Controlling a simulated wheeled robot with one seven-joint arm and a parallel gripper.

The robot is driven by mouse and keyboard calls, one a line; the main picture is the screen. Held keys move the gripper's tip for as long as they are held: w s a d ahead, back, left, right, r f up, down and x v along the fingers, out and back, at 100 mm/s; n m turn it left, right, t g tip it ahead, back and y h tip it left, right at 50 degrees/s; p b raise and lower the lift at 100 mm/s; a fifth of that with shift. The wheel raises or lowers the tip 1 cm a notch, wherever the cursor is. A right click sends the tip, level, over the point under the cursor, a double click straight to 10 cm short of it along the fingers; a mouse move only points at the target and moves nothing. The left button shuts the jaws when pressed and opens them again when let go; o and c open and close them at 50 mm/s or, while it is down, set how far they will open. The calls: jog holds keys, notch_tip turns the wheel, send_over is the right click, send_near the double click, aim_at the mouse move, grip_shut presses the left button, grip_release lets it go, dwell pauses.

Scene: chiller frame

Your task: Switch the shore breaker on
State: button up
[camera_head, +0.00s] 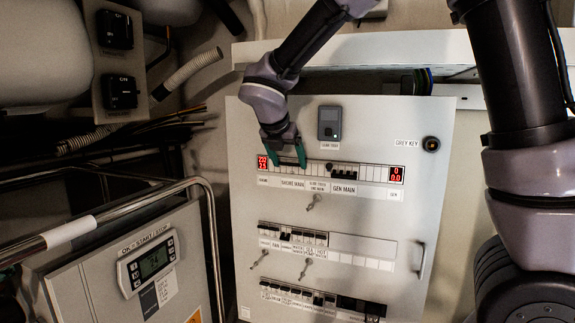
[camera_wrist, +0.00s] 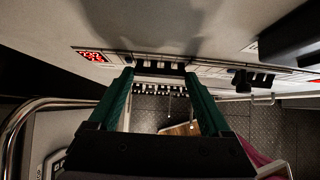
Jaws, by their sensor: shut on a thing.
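The shore breaker (camera_wrist: 160,70) is a wide dark toggle bar in the top row of the white panel, above the SHORE MAIN label (camera_head: 293,184). My gripper (camera_head: 286,162) reaches down to it from above, with one green finger at each end of the bar. In the wrist view my gripper (camera_wrist: 158,76) is shut on the bar from both sides. The fingers largely hide the breaker in the head view, and I cannot tell its on or off position. A red-lit display (camera_head: 268,161) is left of it; its digits are small.
The GEN MAIN breaker (camera_head: 343,171), with black toggles, sits just right in the same row. A right display (camera_head: 396,174) reads zeros. Lower breaker rows (camera_head: 293,237) and hanging keys lie below. A metal rail (camera_head: 130,208) and a START/STOP box (camera_head: 148,262) stand at left.

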jog(key=shift+w+d+r+g+y, duration=0.1)
jog(key=shift+w+r+g+y, duration=0.2)
jog(key=shift+g, duration=0.6)
jog(key=shift+s, duration=0.1)
jog(key=o, duration=1.2)
jog(key=shift+c, duration=0.2)
jog(key=v, duration=1)
jog(key=shift+r, duration=0.4)
jog(key=shift+s, duration=0.1)
